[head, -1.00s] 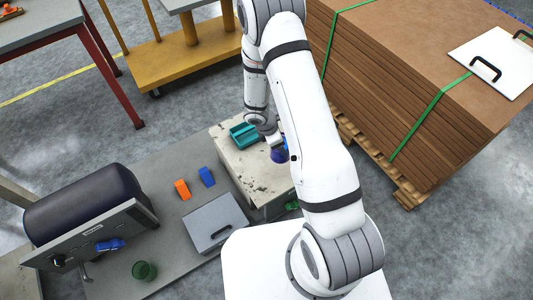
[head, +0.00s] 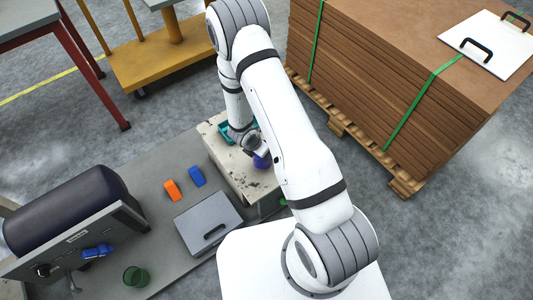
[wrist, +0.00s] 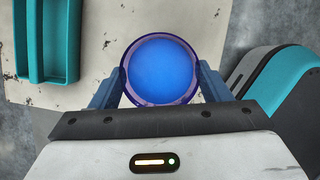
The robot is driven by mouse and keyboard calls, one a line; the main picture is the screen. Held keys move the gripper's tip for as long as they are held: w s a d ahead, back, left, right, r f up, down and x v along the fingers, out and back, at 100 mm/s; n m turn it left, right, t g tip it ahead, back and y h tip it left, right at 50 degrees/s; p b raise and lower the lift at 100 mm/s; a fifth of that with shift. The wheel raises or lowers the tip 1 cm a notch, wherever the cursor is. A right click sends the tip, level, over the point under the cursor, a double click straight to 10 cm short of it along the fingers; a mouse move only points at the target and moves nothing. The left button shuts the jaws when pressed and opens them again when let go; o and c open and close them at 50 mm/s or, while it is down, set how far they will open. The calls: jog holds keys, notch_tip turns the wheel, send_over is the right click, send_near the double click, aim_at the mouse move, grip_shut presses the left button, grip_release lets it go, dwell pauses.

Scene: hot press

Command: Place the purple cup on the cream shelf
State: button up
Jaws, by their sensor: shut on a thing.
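The purple cup (head: 262,161) is between the fingers of my gripper (wrist: 160,78), which is shut on it. In the wrist view, I look down on the cup's round purple rim and blue inside (wrist: 160,70). The cream shelf (head: 222,160) is a scuffed, pale surface beneath my wrist in the head view. It also shows in the wrist view (wrist: 108,28), behind and left of the cup. The cup is over the shelf's right part; I cannot tell whether it touches. My arm hides part of the shelf in the head view.
A teal tray (wrist: 67,45) lies on the shelf, left of the cup. A grey bench carries an orange block (head: 172,190), a blue block (head: 196,177), a grey lidded box (head: 208,223) and a green cup (head: 136,276). Stacked brown boards (head: 390,60) stand at right.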

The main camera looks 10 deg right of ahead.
jog(key=shift+f, duration=1.6)
jog(key=shift+b, duration=0.3)
jog(key=shift+f, duration=0.15)
jog(key=o, duration=1.8)
jog(key=shift+c, duration=0.2)
